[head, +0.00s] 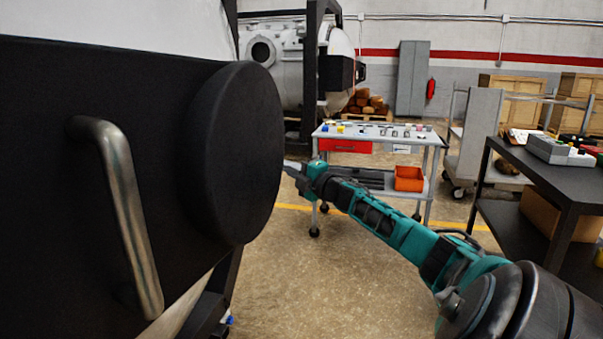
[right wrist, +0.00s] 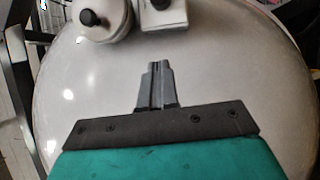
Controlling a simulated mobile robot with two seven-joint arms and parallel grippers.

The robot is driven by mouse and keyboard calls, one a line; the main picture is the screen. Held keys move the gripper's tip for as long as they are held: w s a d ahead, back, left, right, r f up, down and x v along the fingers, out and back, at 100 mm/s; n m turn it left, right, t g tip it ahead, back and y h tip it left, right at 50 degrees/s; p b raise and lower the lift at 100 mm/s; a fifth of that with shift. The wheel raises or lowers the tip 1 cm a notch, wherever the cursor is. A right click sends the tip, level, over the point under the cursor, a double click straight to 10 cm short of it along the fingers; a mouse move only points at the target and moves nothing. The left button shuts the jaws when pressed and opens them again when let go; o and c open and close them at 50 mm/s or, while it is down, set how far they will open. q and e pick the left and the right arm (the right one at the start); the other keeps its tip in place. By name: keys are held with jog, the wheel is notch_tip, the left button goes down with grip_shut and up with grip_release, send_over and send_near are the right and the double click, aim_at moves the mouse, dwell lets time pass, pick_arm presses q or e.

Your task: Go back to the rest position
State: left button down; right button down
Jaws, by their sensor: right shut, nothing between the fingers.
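My right arm comes in from the lower right in the head view. My right gripper (head: 291,167) reaches to the edge of the large black round part of the furnace front, and its tip is partly hidden there. In the right wrist view my right gripper (right wrist: 156,70) is shut and empty, its two grey fingers together. It is in front of a large pale curved surface (right wrist: 85,95); I cannot tell the gap between them. My left gripper is not in view.
A black furnace door (head: 45,200) with a metal handle (head: 120,210) fills the left. A wheeled work table (head: 385,135) with an orange bin (head: 409,179) stands behind my right arm. A dark table (head: 560,180) stands at right. Open floor (head: 320,285) lies between.

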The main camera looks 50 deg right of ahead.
jog(key=shift+s+d+f, duration=0.15)
jog(key=shift+s+d, duration=0.55)
jog(key=shift+s, duration=0.35)
jog(key=s+a+f+m+g+y, duration=0.1)
jog(key=s+a+f+m+g, duration=0.15)
jog(key=a+f, duration=1.05)
jog(key=s+a+f+m+g+y, duration=0.2)
jog(key=s+a+f+m, duration=0.1)
jog(key=a+f, duration=1)
jog(key=s+a+f+m+g, duration=0.2)
jog(key=s+a+f+m, duration=0.1)
jog(key=s+a, duration=0.5)
jog(key=s+a+f+m+g+y+p, duration=0.1)
jog(key=s+a+f+m+g, duration=0.1)
jog(key=s+a+m, duration=0.3)
jog(key=s+a+f, duration=0.1)
jog(key=s+a, duration=0.3)
jog(key=a, duration=0.6)
jog(key=shift+s+f, duration=0.2)
jog(key=shift+f, duration=0.2)
jog(key=shift+m, duration=0.25)
